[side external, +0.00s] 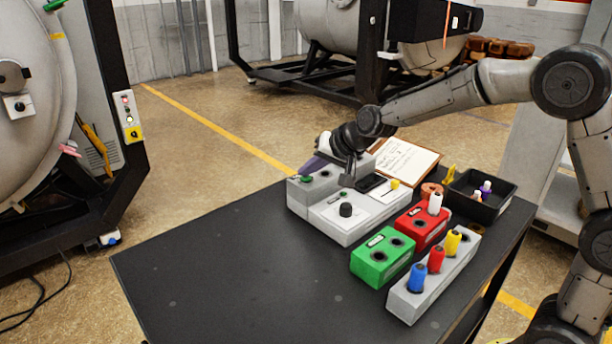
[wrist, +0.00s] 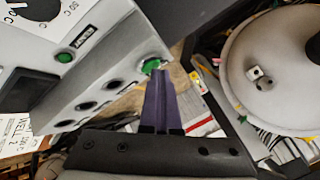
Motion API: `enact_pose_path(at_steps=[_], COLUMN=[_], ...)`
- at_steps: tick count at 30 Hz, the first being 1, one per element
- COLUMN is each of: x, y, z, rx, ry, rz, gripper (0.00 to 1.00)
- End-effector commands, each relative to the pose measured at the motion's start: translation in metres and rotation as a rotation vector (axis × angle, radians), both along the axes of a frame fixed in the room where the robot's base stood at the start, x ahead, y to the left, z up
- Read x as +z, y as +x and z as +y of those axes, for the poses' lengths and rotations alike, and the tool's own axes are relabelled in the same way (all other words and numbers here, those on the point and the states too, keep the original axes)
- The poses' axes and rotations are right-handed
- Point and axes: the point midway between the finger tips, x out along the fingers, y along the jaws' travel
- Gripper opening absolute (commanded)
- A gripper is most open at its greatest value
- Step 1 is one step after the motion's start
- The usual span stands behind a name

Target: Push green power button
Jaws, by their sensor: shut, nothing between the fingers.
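A grey control box (side external: 345,220) stands on the black table, with a black knob on its lower front part. One green button (side external: 305,180) sits at the left end of its raised back part; it also shows in the wrist view (wrist: 152,65). A second green button (side external: 343,193) sits on the lower part, beside a small unreadable label in the wrist view (wrist: 65,58). My gripper (side external: 307,170) is shut and empty. Its purple fingertips (wrist: 155,73) are right at the back-left green button and partly cover it. I cannot tell whether they touch it.
A green box (side external: 382,260), a red box (side external: 421,228) and a grey block (side external: 434,277) with coloured plugs stand right of the control box. A black bin (side external: 480,205) and a clipboard (side external: 405,162) lie behind. The table's left front is clear.

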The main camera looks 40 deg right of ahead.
Motion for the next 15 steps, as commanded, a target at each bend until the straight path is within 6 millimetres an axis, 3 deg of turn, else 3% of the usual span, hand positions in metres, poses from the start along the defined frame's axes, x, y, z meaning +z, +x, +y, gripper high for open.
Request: enact_pose_path(at_steps=[15], x=[0.0065], y=[-0.001], z=[0.0005], rx=[0.001], ry=[0.001], rz=[0.004], gripper=[0.0])
